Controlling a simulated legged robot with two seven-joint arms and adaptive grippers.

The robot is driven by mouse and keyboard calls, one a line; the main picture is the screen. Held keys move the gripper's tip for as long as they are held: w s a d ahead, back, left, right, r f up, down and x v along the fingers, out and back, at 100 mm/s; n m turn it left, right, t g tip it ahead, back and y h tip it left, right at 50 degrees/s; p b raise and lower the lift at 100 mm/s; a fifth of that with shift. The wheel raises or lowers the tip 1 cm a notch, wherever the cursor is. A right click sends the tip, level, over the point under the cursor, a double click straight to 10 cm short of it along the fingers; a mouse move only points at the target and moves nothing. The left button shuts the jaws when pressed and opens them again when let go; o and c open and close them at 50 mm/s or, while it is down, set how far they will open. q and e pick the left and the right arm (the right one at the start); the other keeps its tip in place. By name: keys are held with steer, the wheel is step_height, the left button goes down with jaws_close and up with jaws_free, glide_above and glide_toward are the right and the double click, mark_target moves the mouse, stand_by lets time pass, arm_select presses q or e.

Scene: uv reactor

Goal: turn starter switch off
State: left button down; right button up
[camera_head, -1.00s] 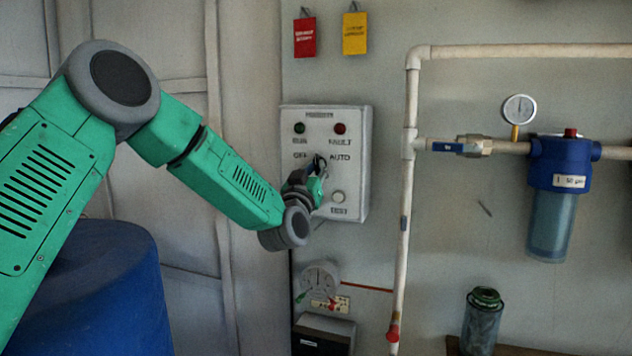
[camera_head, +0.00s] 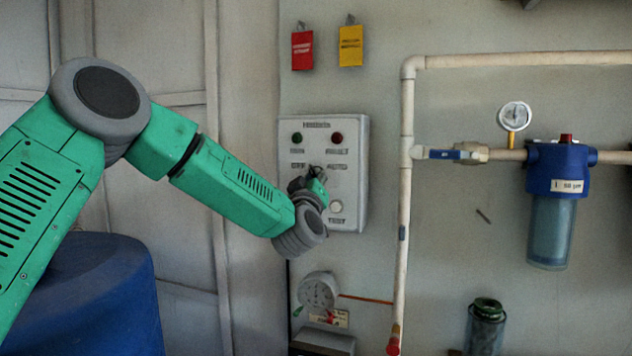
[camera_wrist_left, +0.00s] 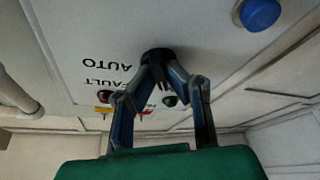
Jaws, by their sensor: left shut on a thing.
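The starter panel (camera_head: 355,190) is a light grey box on the wall with a green lamp, a red lamp, OFF and AUTO marks and a TEST button. My left gripper (camera_head: 314,174) is at its middle, between those marks. In the left wrist view, the black switch knob (camera_wrist_left: 157,55) sits between the converging fingertips of my left gripper (camera_wrist_left: 158,72), which is shut on it. The panel face (camera_wrist_left: 60,40) shows upside down there. The knob's pointer is mostly hidden, so I cannot tell its setting. My right gripper is not in view.
A white pipe (camera_head: 406,200) runs down right of the panel. A blue filter (camera_head: 556,170) with a gauge (camera_head: 515,116) hangs further right. A blue drum (camera_head: 100,290) stands below my left arm. Red (camera_head: 302,50) and yellow (camera_head: 351,46) tags hang above the panel.

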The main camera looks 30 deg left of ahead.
arm_select(q)
steer(key=shift+a+r, duration=0.15)
steer(key=shift+r, duration=0.3)
steer(key=c, duration=1.6)
jaws_free()
steer(key=shift+s, duration=0.15)
steer(key=shift+c, duration=0.2)
steer(key=v, duration=1.2)
steer(key=shift+f, duration=0.3)
steer(key=shift+a, duration=0.15)
